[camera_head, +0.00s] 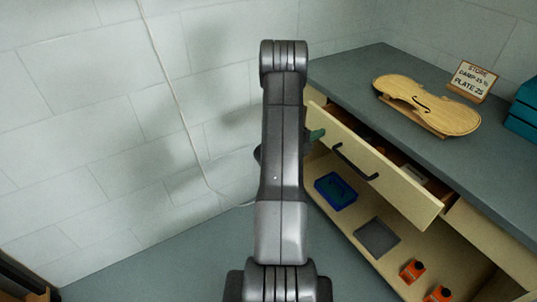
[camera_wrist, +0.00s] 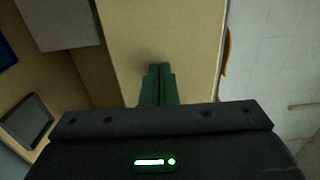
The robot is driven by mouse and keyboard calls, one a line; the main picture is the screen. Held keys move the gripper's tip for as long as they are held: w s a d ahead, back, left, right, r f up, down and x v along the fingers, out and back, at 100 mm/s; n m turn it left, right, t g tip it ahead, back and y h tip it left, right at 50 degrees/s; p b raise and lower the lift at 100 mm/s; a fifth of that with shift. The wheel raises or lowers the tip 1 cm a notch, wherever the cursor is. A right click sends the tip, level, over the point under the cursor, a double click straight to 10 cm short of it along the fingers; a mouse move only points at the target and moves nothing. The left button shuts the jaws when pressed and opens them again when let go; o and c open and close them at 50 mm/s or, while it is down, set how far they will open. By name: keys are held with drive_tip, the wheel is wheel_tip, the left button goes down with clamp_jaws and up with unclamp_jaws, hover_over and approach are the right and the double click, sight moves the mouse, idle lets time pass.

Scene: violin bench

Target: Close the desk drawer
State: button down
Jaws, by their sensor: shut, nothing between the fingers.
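The desk drawer (camera_head: 405,190) stands pulled out from under the grey desktop, with some of its contents showing behind the front. Its pale wooden front carries a black bar handle (camera_head: 352,164). My gripper (camera_head: 317,135) has green fingers, seen at the left end of the drawer front, partly hidden by my arm. In the wrist view the fingers (camera_wrist: 158,72) are shut together with nothing between them. Their tips point at the pale drawer front (camera_wrist: 160,35) and lie over it in the picture; I cannot tell whether they touch it.
A violin plate (camera_head: 430,103) and a small sign (camera_head: 472,82) are on the desktop (camera_head: 350,67), with teal boxes (camera_head: 523,110) at the right edge. Below the drawer, a shelf holds a blue tray (camera_head: 335,191), a dark grey tray (camera_head: 377,238) and orange bottles (camera_head: 412,270).

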drive_tip(key=x, duration=0.8)
drive_tip(key=shift+w+d, duration=0.15)
drive_tip(key=shift+d, duration=0.05)
drive_tip(key=shift+w+d+r+b, duration=0.1)
drive_tip(key=shift+w+r+b, duration=0.05)
drive_tip(key=shift+b, duration=0.15)
drive_tip(key=shift+r, duration=0.1)
drive_tip(key=shift+a, duration=0.25)
drive_tip(key=v, duration=1.4)
drive_tip(key=shift+f+p, duration=0.25)
drive_tip(key=shift+p, duration=0.05)
drive_tip(key=shift+d, duration=0.2)
